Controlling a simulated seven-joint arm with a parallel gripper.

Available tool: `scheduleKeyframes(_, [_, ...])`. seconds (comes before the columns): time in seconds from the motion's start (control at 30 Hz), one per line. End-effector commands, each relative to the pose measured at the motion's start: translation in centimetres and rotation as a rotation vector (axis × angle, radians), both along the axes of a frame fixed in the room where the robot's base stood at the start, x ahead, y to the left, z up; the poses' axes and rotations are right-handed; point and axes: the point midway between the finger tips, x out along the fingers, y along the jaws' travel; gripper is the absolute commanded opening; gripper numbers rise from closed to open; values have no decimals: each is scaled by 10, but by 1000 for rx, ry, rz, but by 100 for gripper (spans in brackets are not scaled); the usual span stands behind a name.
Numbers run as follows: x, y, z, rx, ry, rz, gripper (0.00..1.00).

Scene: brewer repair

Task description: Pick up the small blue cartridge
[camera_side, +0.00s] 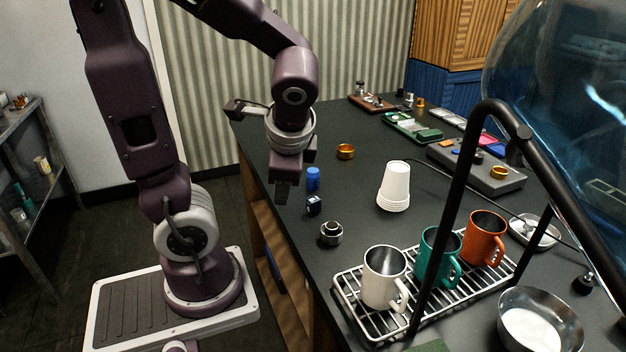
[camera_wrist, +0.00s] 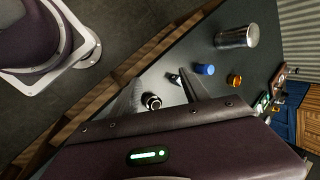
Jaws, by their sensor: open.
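The small blue cartridge (camera_side: 313,178), a short bright blue cylinder, stands upright on the dark worktop near its left edge. It also shows in the wrist view (camera_wrist: 205,69), just beyond the right-hand finger. My gripper (camera_side: 284,188) is open and empty, pointing down to the left of the cartridge in the side view and apart from it.
A metal cylinder (camera_wrist: 238,37) shows in the wrist view. A wire rack (camera_side: 440,310) holds mugs.

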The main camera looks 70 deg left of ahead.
Motion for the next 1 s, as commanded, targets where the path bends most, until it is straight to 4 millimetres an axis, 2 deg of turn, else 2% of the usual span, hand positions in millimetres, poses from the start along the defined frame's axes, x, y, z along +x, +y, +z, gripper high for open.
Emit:
scheduleKeyframes(0.03, [8,27,-12,109,136,-83,54])
scheduleKeyframes(0.1, [25,68,-24,270,320,-237,54])
scheduleKeyframes(0.2, [60,114,-46,457,560,-494,54])
scheduleKeyframes(0.3, [94,140,-75,576,740,-736,54])
scheduleKeyframes(0.4, [116,151,-98,635,838,-900,54])
scheduleKeyframes(0.5, [125,155,-109,656,873,-971,54])
scheduleKeyframes(0.67, [130,171,-118,659,881,-981,54])
scheduleKeyframes(0.9, [142,209,-135,657,879,-980,54])
scheduleKeyframes(1.0, [144,217,-138,659,877,-980,54])
